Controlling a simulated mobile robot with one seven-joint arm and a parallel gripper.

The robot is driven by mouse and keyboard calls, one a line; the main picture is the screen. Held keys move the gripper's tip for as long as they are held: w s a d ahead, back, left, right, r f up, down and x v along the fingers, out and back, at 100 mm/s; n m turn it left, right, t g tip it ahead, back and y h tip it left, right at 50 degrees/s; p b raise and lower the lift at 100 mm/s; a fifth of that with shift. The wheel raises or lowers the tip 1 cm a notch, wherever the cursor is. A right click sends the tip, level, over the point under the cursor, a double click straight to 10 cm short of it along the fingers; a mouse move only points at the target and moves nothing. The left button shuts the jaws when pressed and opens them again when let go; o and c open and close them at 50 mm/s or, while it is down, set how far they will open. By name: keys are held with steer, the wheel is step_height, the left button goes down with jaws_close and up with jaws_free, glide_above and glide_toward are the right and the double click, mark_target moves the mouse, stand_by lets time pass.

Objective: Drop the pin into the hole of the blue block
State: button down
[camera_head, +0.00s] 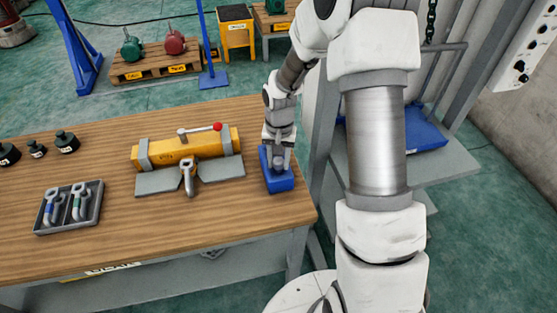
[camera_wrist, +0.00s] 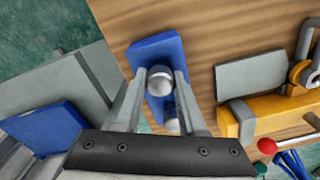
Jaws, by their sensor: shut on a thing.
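The blue block (camera_head: 281,185) stands at the right end of the wooden table; it also shows in the wrist view (camera_wrist: 160,50). My gripper (camera_head: 278,160) points down right over the block. In the wrist view my gripper (camera_wrist: 160,77) has its two fingers on either side of a grey pin with a rounded, shiny end (camera_wrist: 159,84), and is shut on it. The pin is seen over the blue block's face. The hole is hidden, and I cannot tell whether the pin's lower end is in it or above it.
A grey tray (camera_head: 70,210) with shackles and several dark weights (camera_head: 66,142) are further left. The table's right edge is close to the block.

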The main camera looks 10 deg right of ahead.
steer(key=shift+c, duration=2)
jaws_free()
steer(key=shift+r, duration=0.15)
step_height(320, 180, up, 17)
steer(key=shift+s, duration=0.15)
steer(key=shift+d+r, duration=0.1)
